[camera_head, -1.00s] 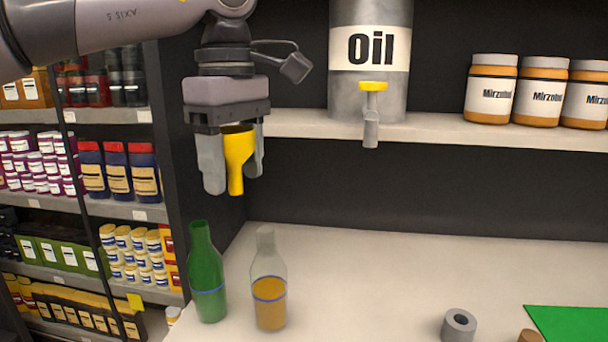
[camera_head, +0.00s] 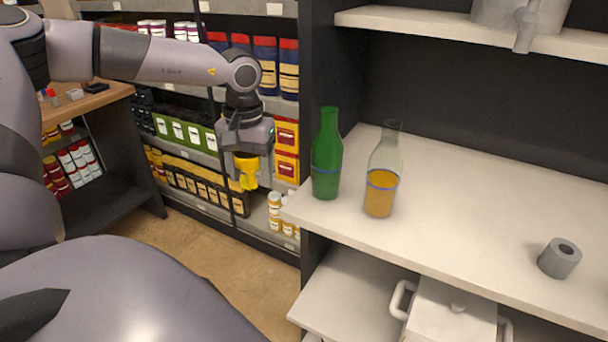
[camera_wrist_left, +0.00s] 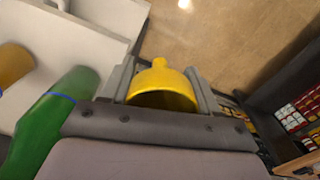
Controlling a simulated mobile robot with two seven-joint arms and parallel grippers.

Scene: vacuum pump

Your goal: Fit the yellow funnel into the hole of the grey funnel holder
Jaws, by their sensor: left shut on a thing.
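The yellow funnel (camera_head: 247,172) is in my left gripper (camera_head: 245,180), which is shut on it. In the head view they hang in the air left of the white table, in front of the store shelves. The funnel also shows between the fingers in the left wrist view (camera_wrist_left: 163,86), its wide mouth toward the gripper and its spout pointing away. The grey funnel holder (camera_head: 560,257), a short cylinder with a round hole in its top, stands on the table at the right, well apart from the funnel. My right gripper is not in view.
A green bottle (camera_head: 326,155) and a clear bottle with orange liquid (camera_head: 381,180) stand near the table's left edge, between funnel and holder. The white tabletop (camera_head: 470,215) is clear between the bottles and the holder. A white pot (camera_head: 450,315) stands on the shelf below.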

